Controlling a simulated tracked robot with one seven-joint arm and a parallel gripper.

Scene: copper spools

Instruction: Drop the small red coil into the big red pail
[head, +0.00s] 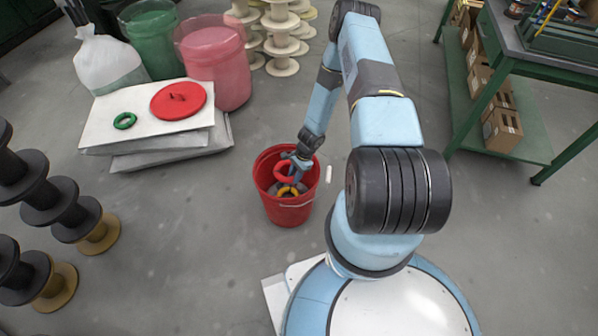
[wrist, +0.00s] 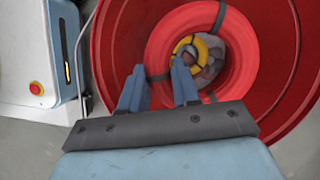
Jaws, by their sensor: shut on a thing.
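The red pail (head: 290,212) stands upright on the floor in front of my base, its bail handle at the side. The small red coil (head: 285,174) is a ring with dark ties. My gripper (head: 296,162) reaches down at the pail's mouth, shut on the near part of the coil's ring. In the wrist view my gripper (wrist: 160,92) has one finger on each side of the coil (wrist: 165,50), which lies within the outline of the pail's rim (wrist: 112,60). Its exact height against the rim is hard to tell.
A yellow coil (head: 288,191) and greyish things lie inside the pail. A green coil (head: 125,121) and red lid (head: 170,106) lie on a white board at left. Dark spools stand far left, a green workbench (head: 520,140) at right. The floor around the pail is mostly clear.

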